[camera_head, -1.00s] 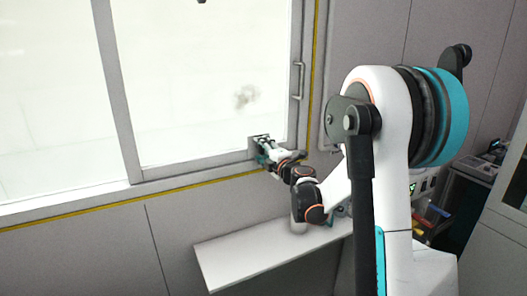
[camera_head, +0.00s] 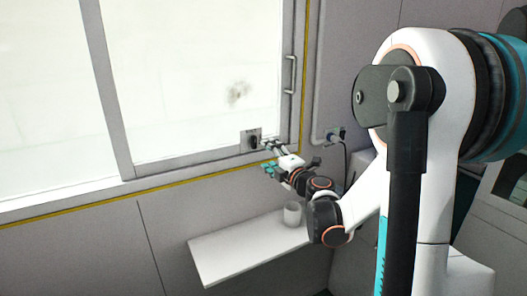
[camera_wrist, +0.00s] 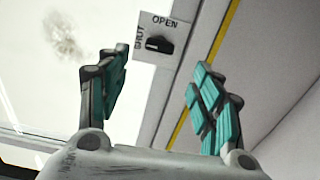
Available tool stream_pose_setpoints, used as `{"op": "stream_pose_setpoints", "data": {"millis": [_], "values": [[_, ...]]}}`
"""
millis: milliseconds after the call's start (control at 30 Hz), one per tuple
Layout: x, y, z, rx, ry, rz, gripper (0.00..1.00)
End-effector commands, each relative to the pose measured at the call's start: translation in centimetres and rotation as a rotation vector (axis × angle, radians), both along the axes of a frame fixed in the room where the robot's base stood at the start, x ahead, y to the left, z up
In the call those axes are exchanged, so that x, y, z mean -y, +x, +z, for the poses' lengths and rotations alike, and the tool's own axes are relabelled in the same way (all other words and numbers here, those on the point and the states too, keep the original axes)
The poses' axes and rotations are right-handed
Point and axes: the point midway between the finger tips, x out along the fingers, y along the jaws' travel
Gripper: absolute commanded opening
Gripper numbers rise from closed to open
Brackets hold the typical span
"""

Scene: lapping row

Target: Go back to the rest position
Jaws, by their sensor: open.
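My gripper (camera_head: 268,157) is open and empty, a little in front of the window's lower right corner. In the wrist view its two teal-padded fingers (camera_wrist: 160,95) stand apart with nothing between them. A small plate (camera_head: 245,138) on the window frame carries a dark knob (camera_head: 254,142). In the wrist view the knob (camera_wrist: 159,44) lies beyond the fingertips, apart from them, with the words OPEN above and SHUT at its left. My arm reaches forward from the right, bent.
A white shelf (camera_head: 230,256) juts from the wall below my gripper, with a pale cup (camera_head: 292,213) on it. The window handle (camera_head: 291,74) is at the frame's right. A pipe (camera_head: 318,80) runs down the wall. A dark smudge (camera_head: 237,92) marks the pane.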

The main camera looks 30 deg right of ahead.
Motion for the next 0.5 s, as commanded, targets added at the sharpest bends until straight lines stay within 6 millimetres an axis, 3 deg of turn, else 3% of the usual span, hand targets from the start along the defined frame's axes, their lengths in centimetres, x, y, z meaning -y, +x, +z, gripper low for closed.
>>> {"op": "stream_pose_setpoints", "data": {"millis": [200, 500], "values": [[0.0, -1.6, 0.0, 0.0, 0.0, 0.0, 0.6], [0.0, -1.6, 0.0, 0.0, 0.0, 0.0, 0.6]]}}
